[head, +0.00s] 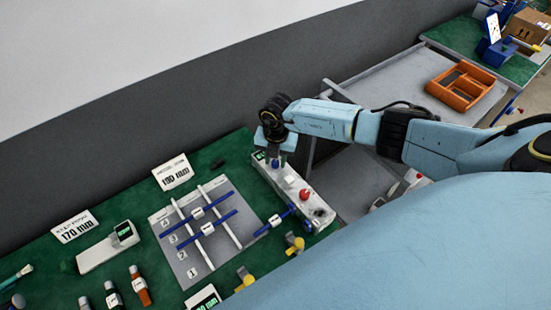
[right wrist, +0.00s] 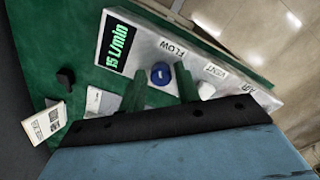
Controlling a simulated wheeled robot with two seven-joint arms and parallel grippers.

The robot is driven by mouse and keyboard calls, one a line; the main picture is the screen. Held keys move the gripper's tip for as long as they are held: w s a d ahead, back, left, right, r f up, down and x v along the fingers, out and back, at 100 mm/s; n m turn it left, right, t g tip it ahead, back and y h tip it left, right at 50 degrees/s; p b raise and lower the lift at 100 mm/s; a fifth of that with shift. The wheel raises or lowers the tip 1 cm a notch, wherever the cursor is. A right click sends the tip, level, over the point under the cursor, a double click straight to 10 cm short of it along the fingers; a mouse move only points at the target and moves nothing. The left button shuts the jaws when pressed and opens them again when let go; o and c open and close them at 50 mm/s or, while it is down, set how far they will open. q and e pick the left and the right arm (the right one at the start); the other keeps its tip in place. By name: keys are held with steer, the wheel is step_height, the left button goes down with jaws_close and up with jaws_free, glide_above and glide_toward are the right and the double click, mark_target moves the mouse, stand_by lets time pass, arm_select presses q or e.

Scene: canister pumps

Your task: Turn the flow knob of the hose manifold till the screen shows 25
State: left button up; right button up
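The hose manifold (head: 288,184) is a long pale box on the green table. Its screen (right wrist: 116,46) reads 15 L/min in the right wrist view. The blue flow knob (right wrist: 162,73) sits beside the FLOW label, and it also shows in the head view (head: 275,163). My right gripper (right wrist: 160,85) points down at the knob, its fingers apart, one on each side of it. A small gap seems to show on both sides; I cannot tell how deep the fingers reach. In the head view my right gripper (head: 275,156) hangs over the manifold's far end. My left gripper is out of view.
A red knob (head: 304,195) and a blue hose fitting (head: 273,222) are at the manifold's near end. A grey board (head: 180,262) with blue and white rods lies to its left. A grey cart with an orange tray (head: 435,88) stands beyond the table at right.

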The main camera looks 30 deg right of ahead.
mark_target(276, 161)
steer(key=shift+o, duration=1.2)
step_height(276, 161, up, 13)
steer(key=shift+s+r, duration=0.15)
steer(key=shift+r, duration=0.05)
